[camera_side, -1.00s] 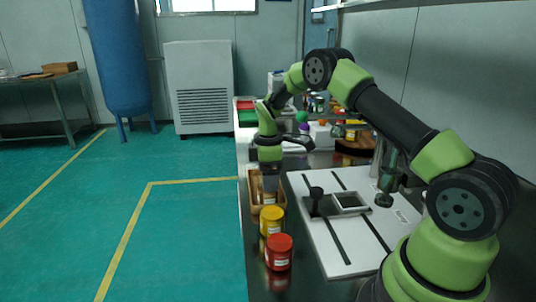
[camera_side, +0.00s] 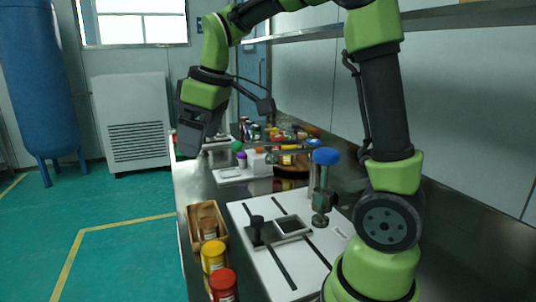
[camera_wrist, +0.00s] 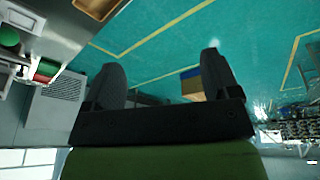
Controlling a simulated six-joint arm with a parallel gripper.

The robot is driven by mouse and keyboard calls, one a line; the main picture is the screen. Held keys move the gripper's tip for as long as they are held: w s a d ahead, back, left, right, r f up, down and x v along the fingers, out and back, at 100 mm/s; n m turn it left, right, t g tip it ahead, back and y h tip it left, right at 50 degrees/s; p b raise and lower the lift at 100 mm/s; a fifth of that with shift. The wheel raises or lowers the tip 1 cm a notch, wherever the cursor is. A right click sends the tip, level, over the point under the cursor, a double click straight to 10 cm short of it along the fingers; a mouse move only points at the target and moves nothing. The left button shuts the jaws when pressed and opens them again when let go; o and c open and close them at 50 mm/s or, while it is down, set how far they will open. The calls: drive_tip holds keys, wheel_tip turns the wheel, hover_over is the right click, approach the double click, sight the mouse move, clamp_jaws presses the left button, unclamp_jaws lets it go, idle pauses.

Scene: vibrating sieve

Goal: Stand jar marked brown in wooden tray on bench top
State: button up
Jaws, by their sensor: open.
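The wooden tray (camera_side: 192,225) lies on the bench top near its left edge. A jar with a brownish lid (camera_side: 208,228) stands inside the tray, seemingly upright; its label is too small to read. My gripper (camera_side: 193,148) is raised well above the bench, beyond and above the tray, and apart from the jar. In the wrist view my gripper (camera_wrist: 162,78) shows two spread fingers with nothing between them, over the floor. A brown-rimmed thing (camera_wrist: 97,6) at the top edge of that view may be the tray; it is cut off.
A yellow-lidded jar (camera_side: 214,257) and a red-lidded jar (camera_side: 223,284) stand in front of the tray. The white sieve plate (camera_side: 258,262) with a black knob and a square frame is to the right. A blue-topped post (camera_side: 326,157) rises beyond it.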

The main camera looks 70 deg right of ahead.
drive_tip(key=s+a+m+t, duration=0.2)
drive_tip(key=s+a+m, duration=0.1)
drive_tip(key=s, duration=0.5)
drive_tip(key=s+a+m+t+y, duration=0.1)
drive_tip(key=s+a+m, duration=0.3)
drive_tip(key=s, duration=0.4)
drive_tip(key=shift+r+t+y, duration=0.3)
drive_tip(key=shift+r+t, duration=0.1)
drive_tip(key=shift+r, duration=0.05)
drive_tip(key=shift+s, duration=0.1)
